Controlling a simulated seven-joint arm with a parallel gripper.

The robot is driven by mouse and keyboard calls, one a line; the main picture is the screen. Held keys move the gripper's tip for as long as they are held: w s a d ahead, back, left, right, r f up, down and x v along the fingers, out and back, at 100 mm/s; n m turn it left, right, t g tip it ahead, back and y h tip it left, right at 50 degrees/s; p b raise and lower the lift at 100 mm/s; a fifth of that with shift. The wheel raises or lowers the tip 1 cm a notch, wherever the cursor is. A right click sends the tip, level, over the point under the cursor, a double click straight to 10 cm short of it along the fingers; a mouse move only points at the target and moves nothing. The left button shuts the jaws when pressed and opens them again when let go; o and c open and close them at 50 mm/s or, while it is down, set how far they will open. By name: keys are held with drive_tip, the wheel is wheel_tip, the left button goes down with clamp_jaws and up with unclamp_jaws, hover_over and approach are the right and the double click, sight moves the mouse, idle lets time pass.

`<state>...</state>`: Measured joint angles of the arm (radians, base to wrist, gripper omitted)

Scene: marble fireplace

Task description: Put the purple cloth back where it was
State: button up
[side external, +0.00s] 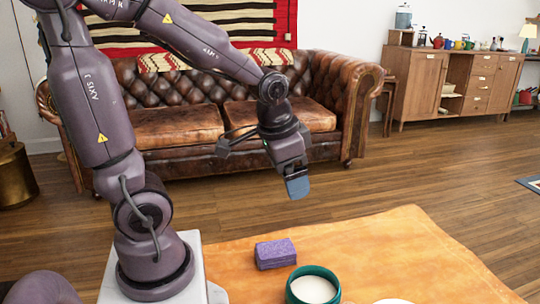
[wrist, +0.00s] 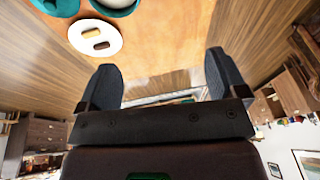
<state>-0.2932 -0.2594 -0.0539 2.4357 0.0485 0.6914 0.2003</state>
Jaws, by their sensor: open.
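A purple block-shaped piece (side external: 275,253), like a folded cloth or a sponge, lies on the orange table top (side external: 400,250) in the side view. It is the only purple thing I see on the table, and I cannot tell for sure that it is cloth. I do not see it in the wrist view. My gripper (side external: 297,188) hangs in the air above and beyond the purple piece, apart from it. In the wrist view my gripper (wrist: 160,63) has its two fingers wide apart, with nothing between them.
A teal bowl (side external: 313,289) with a white inside stands right of and nearer than the purple piece. A white disc (side external: 393,301) is cut off at the bottom edge. The table's right side is clear.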

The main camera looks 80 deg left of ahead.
drive_tip(key=s+d+r+t+h, duration=0.1)
drive_tip(key=s+d+r+t, duration=0.1)
drive_tip(key=s+d+r, duration=0.3)
wheel_tip(320, 180, up, 3)
drive_tip(key=shift+s+d+f+t, duration=0.15)
drive_tip(key=shift+d+t, duration=0.15)
drive_tip(key=shift+d, duration=0.6)
